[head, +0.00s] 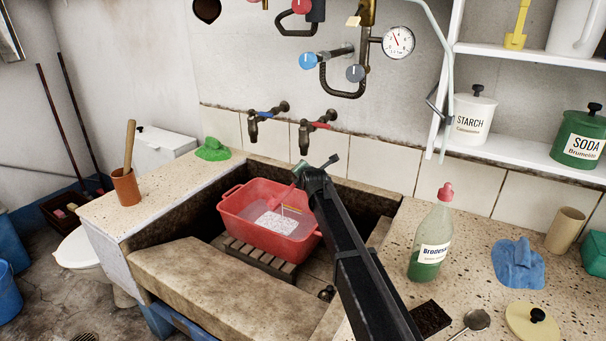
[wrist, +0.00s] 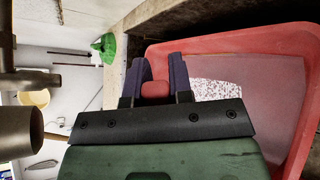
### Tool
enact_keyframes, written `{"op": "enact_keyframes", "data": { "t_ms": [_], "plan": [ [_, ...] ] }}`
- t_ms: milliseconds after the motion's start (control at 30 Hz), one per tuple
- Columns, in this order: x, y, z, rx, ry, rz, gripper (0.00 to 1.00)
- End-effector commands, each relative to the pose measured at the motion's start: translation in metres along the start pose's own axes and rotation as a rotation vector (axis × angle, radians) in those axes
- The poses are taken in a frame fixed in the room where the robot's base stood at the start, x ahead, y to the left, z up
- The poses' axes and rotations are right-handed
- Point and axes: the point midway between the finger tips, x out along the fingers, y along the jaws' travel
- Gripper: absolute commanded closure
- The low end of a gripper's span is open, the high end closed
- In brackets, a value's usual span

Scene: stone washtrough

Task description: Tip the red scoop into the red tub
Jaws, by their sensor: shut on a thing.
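The red tub (head: 262,237) stands on a wooden slatted rack inside the stone trough. It also fills the right of the wrist view (wrist: 300,58). A white speckled patch (head: 277,222) lies inside it, and a thin pale line shows just above the patch. My gripper (head: 302,174) is over the tub's back right part. In the wrist view my gripper (wrist: 155,72) is shut on the red scoop's handle (wrist: 155,90). The scoop (head: 299,168) is partly hidden by the gripper in the head view. I cannot tell its tilt or what it holds.
Two taps (head: 313,127) project from the wall behind the trough. A green cloth (head: 212,149) and a brown pot (head: 126,187) sit on the left ledge. A bottle (head: 432,240) and a blue cloth (head: 518,264) are on the right counter.

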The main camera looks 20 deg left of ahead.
Motion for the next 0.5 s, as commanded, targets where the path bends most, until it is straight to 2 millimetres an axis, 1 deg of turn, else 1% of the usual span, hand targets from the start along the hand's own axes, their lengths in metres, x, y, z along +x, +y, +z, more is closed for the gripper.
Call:
{"op": "enact_keyframes", "data": {
  "t_ms": [267, 500],
  "plan": [
    [0.01, -0.019, 0.001, 0.106, 0.053, -0.001, 1.0],
    [0.011, -0.022, 0.002, 0.137, 0.07, 0.001, 1.0]
  ]
}}
